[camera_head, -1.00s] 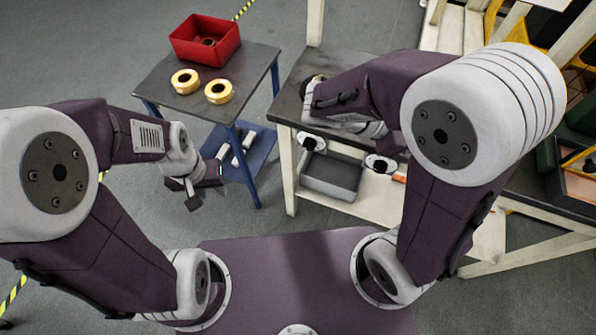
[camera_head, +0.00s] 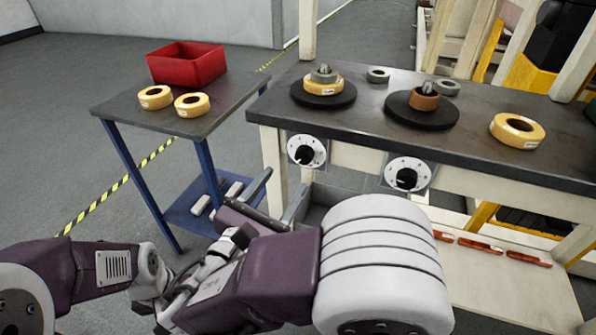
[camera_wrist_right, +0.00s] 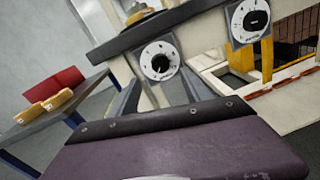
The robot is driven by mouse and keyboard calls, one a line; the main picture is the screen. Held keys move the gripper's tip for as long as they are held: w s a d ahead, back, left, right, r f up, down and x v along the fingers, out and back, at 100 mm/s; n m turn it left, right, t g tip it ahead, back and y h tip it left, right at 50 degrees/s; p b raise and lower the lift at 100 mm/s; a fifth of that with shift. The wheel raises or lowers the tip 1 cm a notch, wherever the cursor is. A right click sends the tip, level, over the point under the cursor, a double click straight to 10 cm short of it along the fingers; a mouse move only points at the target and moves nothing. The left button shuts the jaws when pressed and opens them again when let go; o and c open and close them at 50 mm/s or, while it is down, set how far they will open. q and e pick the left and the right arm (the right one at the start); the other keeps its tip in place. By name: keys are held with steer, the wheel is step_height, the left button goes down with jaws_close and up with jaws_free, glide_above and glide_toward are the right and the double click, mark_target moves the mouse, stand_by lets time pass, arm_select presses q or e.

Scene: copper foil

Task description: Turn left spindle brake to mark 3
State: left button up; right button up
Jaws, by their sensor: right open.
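The left spindle brake is a white round dial with a black knob (camera_head: 307,150) on the bench's front, below the left spindle (camera_head: 323,75). It also shows in the right wrist view (camera_wrist_right: 160,61), with marks too small to read surely. My right gripper (camera_head: 277,197) is open and empty, its two grey fingers apart, below and left of this dial. In the right wrist view its fingers (camera_wrist_right: 159,90) point toward the dial with a gap. My left arm comes in at the lower left; its gripper is largely hidden behind my right arm, so its jaws cannot be made out.
A second dial (camera_head: 407,174) sits to the right, below the right spindle's black disc (camera_head: 440,116). A yellow roll (camera_head: 517,131) lies on the bench top (camera_head: 480,150). A side table (camera_head: 215,125) at left holds a red bin (camera_head: 186,64) and two yellow rolls.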

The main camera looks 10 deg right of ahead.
mark_target(302, 159)
steer(key=b+x, duration=0.1)
steer(key=x, duration=0.2)
steer(key=b+x, duration=0.2)
steer(key=x, duration=0.1)
steer(key=shift+w+d+f, duration=0.25)
steer(key=shift+w+d, duration=0.05)
steer(key=shift+w+d+r, duration=0.2)
steer(key=shift+w+d, duration=0.1)
steer(key=shift+w, duration=0.1)
jaws_close()
